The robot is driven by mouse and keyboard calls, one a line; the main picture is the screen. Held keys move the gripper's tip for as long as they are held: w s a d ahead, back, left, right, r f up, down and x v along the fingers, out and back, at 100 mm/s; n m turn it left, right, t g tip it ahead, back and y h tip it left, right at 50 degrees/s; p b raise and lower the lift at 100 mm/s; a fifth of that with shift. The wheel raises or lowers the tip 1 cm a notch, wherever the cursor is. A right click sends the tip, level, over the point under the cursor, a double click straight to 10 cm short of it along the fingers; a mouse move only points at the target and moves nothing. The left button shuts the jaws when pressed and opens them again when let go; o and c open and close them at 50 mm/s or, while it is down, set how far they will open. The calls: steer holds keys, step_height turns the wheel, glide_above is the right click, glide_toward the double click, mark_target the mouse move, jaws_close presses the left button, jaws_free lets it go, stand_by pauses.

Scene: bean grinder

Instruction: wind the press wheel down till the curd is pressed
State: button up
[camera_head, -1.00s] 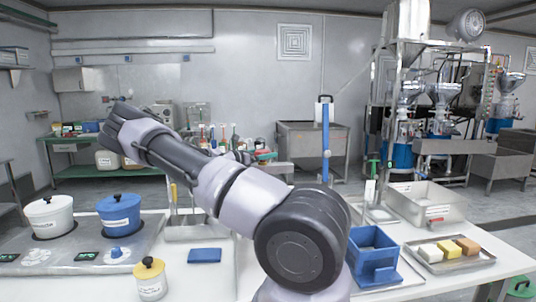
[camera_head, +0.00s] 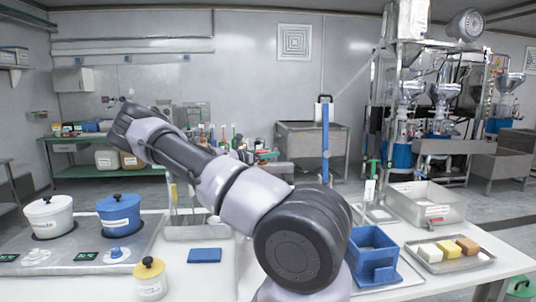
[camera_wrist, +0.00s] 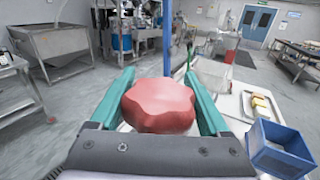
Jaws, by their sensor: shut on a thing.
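A red, lobed wheel (camera_wrist: 160,106) sits between the two teal fingers of my gripper (camera_wrist: 161,76) in the wrist view. The fingers are shut on it, one along each side. The wheel fills the space between them and hides what is beneath it. In the head view my own arm hides the gripper and the wheel. No curd can be made out for certain in either view.
A blue box (camera_head: 372,252) stands right of my arm, also in the wrist view (camera_wrist: 281,150). A metal tray (camera_head: 480,262) with white, yellow and brown blocks lies beside it. A blue post (camera_head: 325,140) rises behind. Two pots, white (camera_head: 49,217) and blue (camera_head: 119,215), stand at left.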

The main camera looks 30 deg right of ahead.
steer(key=m+g, duration=0.1)
steer(key=g, duration=0.1)
steer(key=m+g, duration=0.1)
steer(key=g, duration=0.1)
steer(key=s+m+g+y, duration=0.1)
steer(key=m+g, duration=0.1)
steer(key=shift+s+a+m+g+y, duration=0.2)
steer(key=shift+m+g+y, duration=0.3)
steer(key=shift+m+g, duration=0.45)
steer(key=shift+s+a+m+g+y, duration=0.15)
steer(key=shift+m+g+y, duration=0.4)
steer(key=shift+g, duration=0.7)
steer(key=shift+s+d, duration=0.1)
steer(key=o, duration=1.2)
steer(key=v, duration=1)
steer(key=shift+w+a+f, duration=0.1)
steer(key=shift+w+a, duration=0.15)
steer(key=shift+w, duration=0.1)
